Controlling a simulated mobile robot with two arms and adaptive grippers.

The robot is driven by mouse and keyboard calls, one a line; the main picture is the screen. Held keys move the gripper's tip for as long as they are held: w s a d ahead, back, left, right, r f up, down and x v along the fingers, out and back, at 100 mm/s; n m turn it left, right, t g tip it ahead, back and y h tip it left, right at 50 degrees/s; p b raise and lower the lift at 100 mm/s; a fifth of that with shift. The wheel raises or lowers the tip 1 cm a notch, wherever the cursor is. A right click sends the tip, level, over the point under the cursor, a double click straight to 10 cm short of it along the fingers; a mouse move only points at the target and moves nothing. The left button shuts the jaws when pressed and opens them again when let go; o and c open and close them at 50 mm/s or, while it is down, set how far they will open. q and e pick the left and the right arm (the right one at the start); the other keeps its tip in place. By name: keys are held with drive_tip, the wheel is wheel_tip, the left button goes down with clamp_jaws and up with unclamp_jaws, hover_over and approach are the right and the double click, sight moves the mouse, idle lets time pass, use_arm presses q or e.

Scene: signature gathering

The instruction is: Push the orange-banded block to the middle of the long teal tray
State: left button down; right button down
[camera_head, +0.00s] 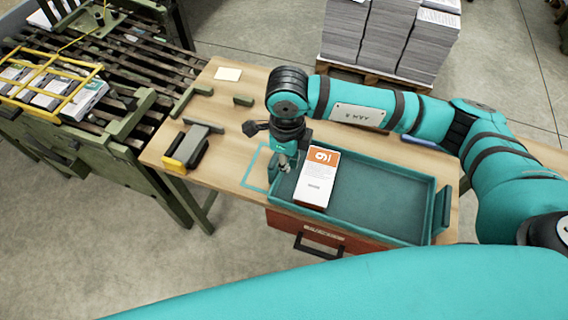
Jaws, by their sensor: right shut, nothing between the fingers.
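The block with the orange band (316,180) is white with an orange end and lies in the left part of the long teal tray (390,208). Its orange end points to the back. The tray's middle and right part are bare. My right gripper (284,166) points down at the tray's left end, just left of the block. It is shut and empty. I cannot tell whether its fingertips touch the block. My left gripper does not show.
The tray rests on a wooden table (228,110). A grey and yellow tool (192,147) and green blocks lie left of it. A roller conveyor with a yellow rack (45,78) stands at far left. Paper stacks (390,38) stand on a pallet behind.

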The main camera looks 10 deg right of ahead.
sight(286, 186)
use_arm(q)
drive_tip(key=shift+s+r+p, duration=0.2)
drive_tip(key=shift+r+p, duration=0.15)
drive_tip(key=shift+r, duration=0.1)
use_arm(e)
wheel_tip(286, 186, down, 8)
drive_tip(key=shift+f, duration=0.2)
